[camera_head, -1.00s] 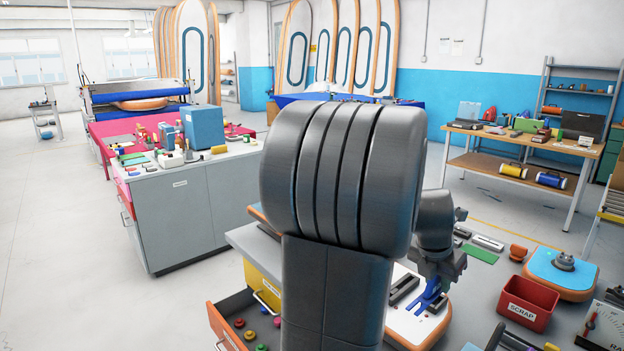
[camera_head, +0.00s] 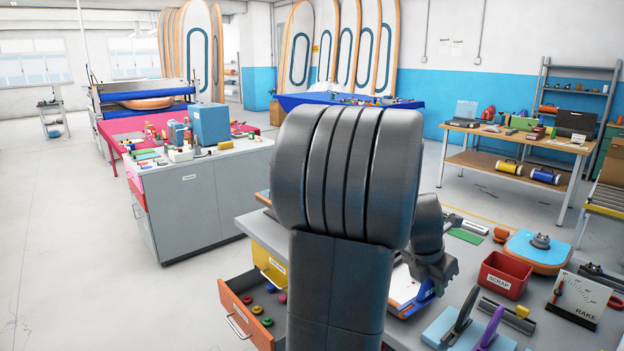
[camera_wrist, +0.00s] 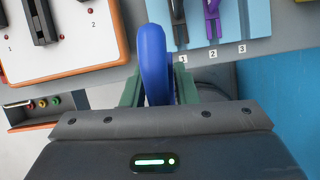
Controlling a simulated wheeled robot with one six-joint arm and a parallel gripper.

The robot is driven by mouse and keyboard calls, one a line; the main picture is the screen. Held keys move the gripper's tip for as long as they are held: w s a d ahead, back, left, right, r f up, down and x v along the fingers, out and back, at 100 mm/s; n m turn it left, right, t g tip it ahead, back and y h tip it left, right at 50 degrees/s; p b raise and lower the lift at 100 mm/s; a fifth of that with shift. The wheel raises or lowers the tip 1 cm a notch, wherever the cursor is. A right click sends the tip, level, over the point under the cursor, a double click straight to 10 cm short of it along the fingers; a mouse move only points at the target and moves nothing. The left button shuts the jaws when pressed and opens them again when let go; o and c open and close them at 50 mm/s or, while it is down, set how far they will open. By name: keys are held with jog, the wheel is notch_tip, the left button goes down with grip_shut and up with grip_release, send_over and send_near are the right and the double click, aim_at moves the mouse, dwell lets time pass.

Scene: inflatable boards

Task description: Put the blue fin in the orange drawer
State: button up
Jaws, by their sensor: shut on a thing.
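My gripper (camera_wrist: 155,92) is shut on the blue fin (camera_wrist: 152,52), which stands up between the green fingers in the wrist view. In the head view my gripper (camera_head: 432,280) is partly behind my arm, and part of the blue fin (camera_head: 421,298) shows below it, by the edge of the bench. The orange drawer (camera_head: 238,318) stands open at the lower left of the bench, with several coloured round pieces inside. It also shows small at the left of the wrist view (camera_wrist: 32,125), apart from the fin.
A blue rack (camera_head: 447,325) holds a black fin and a purple fin at the bench front. A red scrap bin (camera_head: 503,275) and the rake stand (camera_head: 580,300) are to the right. A yellow drawer (camera_head: 270,265) is beside the orange one. A grey cabinet (camera_head: 205,205) stands left across clear floor.

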jog(key=shift+a+f, duration=0.2)
jog(key=w+a+f+m+g+y, duration=0.1)
jog(key=w+a+f+m+g, duration=0.2)
jog(key=a+f+m, duration=0.9)
jog(key=w+a+f+m+g+y, duration=0.2)
jog(key=w+a+f+m+g, duration=0.1)
jog(key=a+f+m, duration=0.9)
notch_tip(320, 180, down, 2)
jog(key=shift+w+a+f+m+g+y, duration=0.1)
jog(key=shift+w+a+m+g+y, duration=0.25)
jog(key=shift+a, duration=0.7)
jog(key=shift+w, duration=0.1)
